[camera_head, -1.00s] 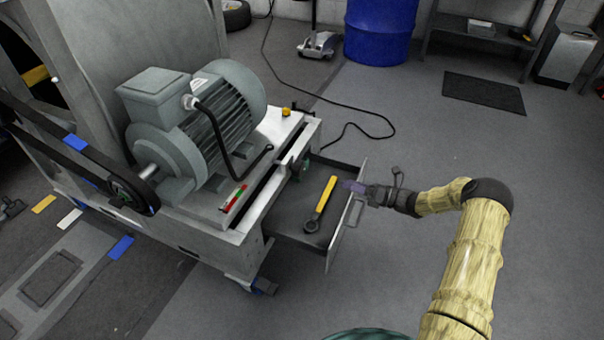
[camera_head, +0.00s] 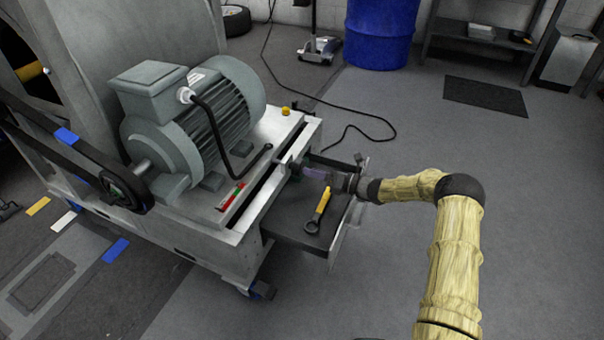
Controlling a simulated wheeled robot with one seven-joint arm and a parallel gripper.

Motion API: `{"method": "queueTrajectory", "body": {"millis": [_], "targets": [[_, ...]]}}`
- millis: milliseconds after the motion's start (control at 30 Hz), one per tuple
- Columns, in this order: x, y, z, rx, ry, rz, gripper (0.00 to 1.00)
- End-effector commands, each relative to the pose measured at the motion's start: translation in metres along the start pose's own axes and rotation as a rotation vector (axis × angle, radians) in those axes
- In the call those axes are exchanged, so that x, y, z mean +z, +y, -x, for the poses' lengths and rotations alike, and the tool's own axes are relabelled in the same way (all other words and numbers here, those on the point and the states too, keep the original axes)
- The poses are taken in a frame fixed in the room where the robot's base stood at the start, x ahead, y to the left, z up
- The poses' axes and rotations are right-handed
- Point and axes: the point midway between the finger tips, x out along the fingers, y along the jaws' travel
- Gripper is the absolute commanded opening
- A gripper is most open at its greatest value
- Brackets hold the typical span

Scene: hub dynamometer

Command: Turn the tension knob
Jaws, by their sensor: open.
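The tension knob appears to be the dark green round part (camera_head: 296,172) on the side of the dynamometer bench, just above the open drawer. It is small and mostly covered by my gripper. My gripper (camera_head: 308,172) reaches in from the right over the drawer, its purplish fingers pointing left at the knob. The jaws are open. The fingertips are at or very close to the knob; I cannot tell whether they touch it or are around it.
The open drawer (camera_head: 286,231) below my gripper holds a yellow-handled wrench (camera_head: 320,208). A grey motor (camera_head: 200,122) sits on the bench, with a small yellow knob (camera_head: 285,111) behind.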

Motion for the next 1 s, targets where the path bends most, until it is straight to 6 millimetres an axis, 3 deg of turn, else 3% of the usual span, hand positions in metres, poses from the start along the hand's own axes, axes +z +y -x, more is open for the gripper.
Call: {"method": "queueTrajectory", "body": {"millis": [100, 300, 633, 867, 1000], "targets": [[-0.003, -0.002, -0.022, 0.002, 0.0, 0.002, 0.77], [-0.001, -0.001, -0.044, 0.0, 0.0, 0.001, 0.77], [0.0, 0.0, -0.047, 0.0, 0.0, 0.0, 0.77], [0.0, 0.0, -0.047, 0.0, 0.0, 0.0, 0.32], [0.0, 0.0, -0.047, -0.001, 0.0, -0.001, 0.32]]}}
